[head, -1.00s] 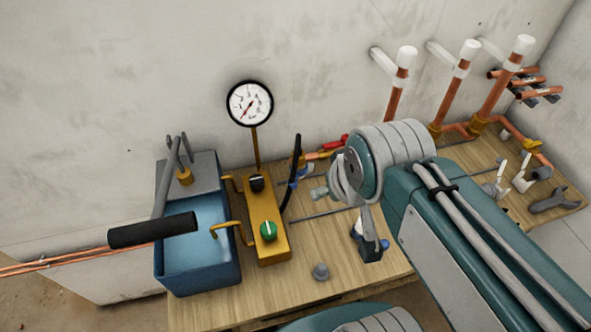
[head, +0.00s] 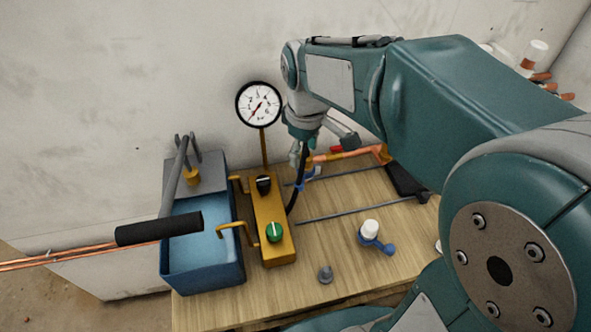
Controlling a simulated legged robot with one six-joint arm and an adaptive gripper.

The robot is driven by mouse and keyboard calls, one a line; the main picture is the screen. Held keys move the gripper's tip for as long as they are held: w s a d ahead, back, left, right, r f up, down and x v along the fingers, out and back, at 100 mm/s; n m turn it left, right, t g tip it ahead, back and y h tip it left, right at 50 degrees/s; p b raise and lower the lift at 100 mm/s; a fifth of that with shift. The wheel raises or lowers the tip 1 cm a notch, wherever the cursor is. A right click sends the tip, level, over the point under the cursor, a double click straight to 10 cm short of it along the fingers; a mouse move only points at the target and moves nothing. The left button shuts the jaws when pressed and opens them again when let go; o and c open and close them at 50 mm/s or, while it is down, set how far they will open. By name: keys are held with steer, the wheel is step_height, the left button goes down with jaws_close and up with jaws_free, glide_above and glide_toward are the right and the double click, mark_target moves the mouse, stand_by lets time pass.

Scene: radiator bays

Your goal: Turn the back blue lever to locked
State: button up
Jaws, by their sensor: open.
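A blue lever (head: 309,178) shows at the back of the bench in the head view, by the copper and brass pipe and partly behind a black hose. Its exact angle is hard to read. A second blue piece with a white cap (head: 375,243) sits nearer the front, on open wood. My gripper (head: 321,148) is open and points down above the back pipework, just behind and above the back blue lever. No contact between them is visible. My wrist and fingers hide part of the pipe, and the fingertips are hard to make out.
A gauge (head: 259,104) on a thin stem and a yellow manifold (head: 272,220) with a green knob stand left of my gripper. A blue tank pump (head: 203,265) is further left. The black hose (head: 299,180) rises close to the lever. The bench (head: 320,235) is clear in the middle.

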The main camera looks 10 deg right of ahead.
mark_target(299, 183)
steer(key=shift+n+g, duration=0.3)
steer(key=shift+n, duration=0.2)
steer(key=f, duration=0.4)
steer(key=w+f, duration=0.1)
steer(key=f, duration=0.7)
steer(key=shift+w+a+f, duration=0.1)
steer(key=shift+w+a, duration=0.15)
steer(key=shift+w, duration=0.1)
steer(key=shift+c, duration=0.3)
jaws_close()
